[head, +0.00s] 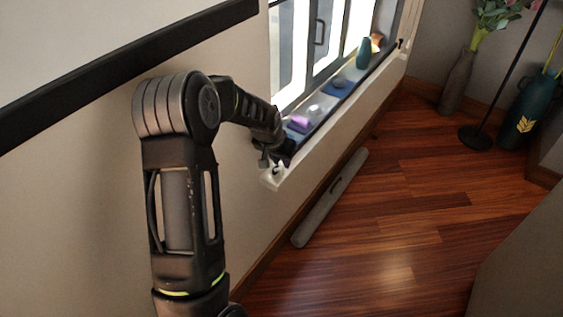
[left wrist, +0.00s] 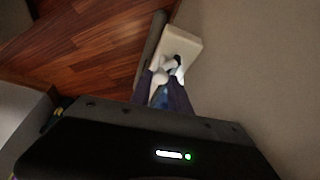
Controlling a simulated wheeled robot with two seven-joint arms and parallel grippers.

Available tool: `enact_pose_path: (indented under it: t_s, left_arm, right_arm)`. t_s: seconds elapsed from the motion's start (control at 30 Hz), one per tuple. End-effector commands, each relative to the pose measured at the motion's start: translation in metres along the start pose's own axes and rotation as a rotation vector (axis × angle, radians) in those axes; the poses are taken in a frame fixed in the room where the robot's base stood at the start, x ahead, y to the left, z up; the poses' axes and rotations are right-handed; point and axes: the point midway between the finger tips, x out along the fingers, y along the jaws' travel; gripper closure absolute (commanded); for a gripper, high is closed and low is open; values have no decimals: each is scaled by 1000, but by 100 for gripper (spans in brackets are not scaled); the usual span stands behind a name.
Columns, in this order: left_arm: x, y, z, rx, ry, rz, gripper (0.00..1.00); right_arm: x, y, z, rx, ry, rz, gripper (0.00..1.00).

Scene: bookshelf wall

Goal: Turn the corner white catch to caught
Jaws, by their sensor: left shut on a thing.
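The corner white catch (head: 277,171) is at the near end of the white window ledge (head: 330,130). It is small and partly hidden by my fingers. My left gripper (head: 270,160) reaches down to this ledge corner. In the left wrist view, the dark fingers of my left gripper (left wrist: 170,80) are closed about the white catch (left wrist: 168,64), at the end of the pale ledge (left wrist: 184,44). I cannot tell how far the catch is turned. My right gripper is not in view.
Several small items, including a teal vase (head: 363,53) and a purple thing (head: 299,120), stand along the sill. A long grey roll (head: 330,198) lies on the wooden floor below. Vases and a black stand base (head: 480,138) are at the back right. The middle floor is clear.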

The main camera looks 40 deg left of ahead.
Motion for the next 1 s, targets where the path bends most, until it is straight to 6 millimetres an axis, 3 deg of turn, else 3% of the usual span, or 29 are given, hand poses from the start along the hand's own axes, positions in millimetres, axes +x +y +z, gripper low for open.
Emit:
enact_pose_path:
  t_s: [0.43,0.47,0.7,1.0]
  left_arm:
    - [0,0,0,16,-1,7,100]
    - [0,0,0,16,-1,7,76]
    - [0,0,0,16,-1,7,56]
    - [-2,0,0,16,0,7,56]
  right_arm:
    - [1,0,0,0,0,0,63]
    - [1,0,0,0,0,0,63]
    - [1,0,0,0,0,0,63]
    - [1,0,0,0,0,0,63]
